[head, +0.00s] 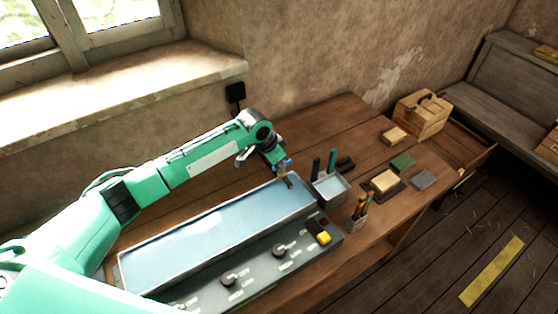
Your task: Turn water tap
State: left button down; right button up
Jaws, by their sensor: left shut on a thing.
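My left arm reaches in from the left, over a long pale-blue basin (220,231) on the wooden table. The left gripper (284,166) is at the basin's far right end, shut on the small water tap (289,182). The tap shows as a dark brownish upright piece with a bit of blue above it. The gripper's fingers and the tap's handle are small and partly hidden, so the handle's angle cannot be told. My right gripper is not in view.
A dark control panel with knobs (229,279) and a yellow button (323,238) runs along the basin's front. To the right stand a small grey bin (331,188), a cup of tools (358,209), a sponge-like block (385,181) and a wooden crate (421,115).

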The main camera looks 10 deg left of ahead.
pick_arm(q)
jog(key=c, duration=1.5)
grip_release()
jog(key=shift+s+a+r+b, duration=0.1)
jog(key=shift+a+r+b, duration=0.05)
jog(key=shift+r+b, duration=0.3)
jog(key=b+v, duration=0.3)
jog(key=v, duration=1)
jog(key=shift+b, duration=0.4)
jog(key=shift+f, duration=0.1)
